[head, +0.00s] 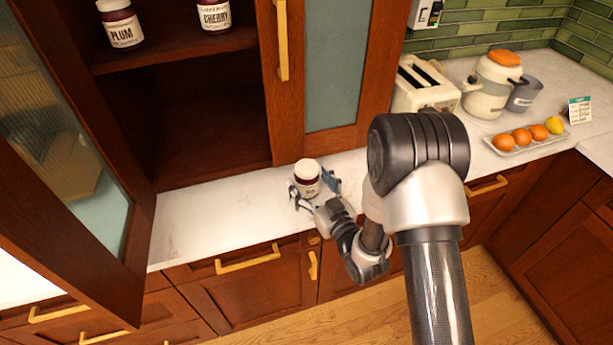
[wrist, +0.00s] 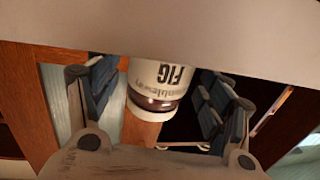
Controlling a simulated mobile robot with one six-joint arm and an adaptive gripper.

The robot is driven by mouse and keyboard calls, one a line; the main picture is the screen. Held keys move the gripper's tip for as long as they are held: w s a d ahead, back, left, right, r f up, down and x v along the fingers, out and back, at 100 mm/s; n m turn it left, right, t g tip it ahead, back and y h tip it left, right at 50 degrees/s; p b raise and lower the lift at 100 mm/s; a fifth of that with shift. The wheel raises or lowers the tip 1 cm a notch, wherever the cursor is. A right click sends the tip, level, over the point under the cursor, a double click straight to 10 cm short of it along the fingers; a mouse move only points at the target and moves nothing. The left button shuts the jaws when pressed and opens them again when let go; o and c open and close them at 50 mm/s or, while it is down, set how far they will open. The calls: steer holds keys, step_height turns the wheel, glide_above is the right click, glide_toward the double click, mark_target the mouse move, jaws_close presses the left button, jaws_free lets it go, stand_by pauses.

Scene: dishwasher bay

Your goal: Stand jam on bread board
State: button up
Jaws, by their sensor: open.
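A jam jar (head: 307,180) with a white lid and dark contents stands upright on the white counter, in front of the cabinet. In the wrist view the jar (wrist: 158,88) appears upside down, and its white label reads FIG. My gripper (head: 313,187) is open, with one finger on each side of the jar. In the wrist view the fingers of my gripper (wrist: 157,90) show gaps to the jar on both sides. I cannot make out a bread board for certain in either view.
Jars labelled PLUM (head: 122,24) and CHERRY (head: 214,15) stand on the cabinet shelf. An open glass-paned door (head: 105,205) juts out at left. A toaster (head: 425,85), a white canister (head: 491,85), a grey pot (head: 524,95) and a fruit tray (head: 497,150) occupy the right counter. Counter left of the jar is clear.

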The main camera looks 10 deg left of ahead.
steer(key=v, duration=1)
steer(key=w+r+h, duration=0.1)
steer(key=w+d+r+h, duration=0.1)
steer(key=w, duration=0.1)
steer(key=w+d+r+p, duration=0.1)
steer(key=shift+w+d+r+g+h, duration=0.15)
steer(key=shift+w+r+g+h, duration=0.05)
steer(key=shift+w+g+h, duration=0.2)
steer(key=s+d+r+m+g+h, duration=0.35)
steer(key=d+r+h, duration=0.55)
steer(key=d, duration=0.4)
steer(key=s+d+r+m+g, duration=0.1)
steer(key=s+d+r, duration=0.1)
steer(key=s, duration=0.3)
steer(key=s+d+r+m+g, duration=0.1)
steer(key=s+d+r+m, duration=0.1)
steer(key=s, duration=0.4)
steer(key=shift+s+d+r, duration=0.2)
steer(key=shift+s+r, duration=0.05)
steer(key=shift+r, duration=0.4)
steer(key=shift+o, duration=0.4)
steer(key=s+r+m+g, duration=0.1)
steer(key=s+g, duration=0.1)
steer(key=s, duration=0.9)
steer(key=shift+s+r+m, duration=0.15)
steer(key=shift+s+m, duration=0.2)
steer(key=shift+o, duration=0.2)
steer(key=shift+s+a+g, duration=0.15)
steer(key=shift+s+g, duration=0.15)
steer(key=shift+g, duration=0.05)
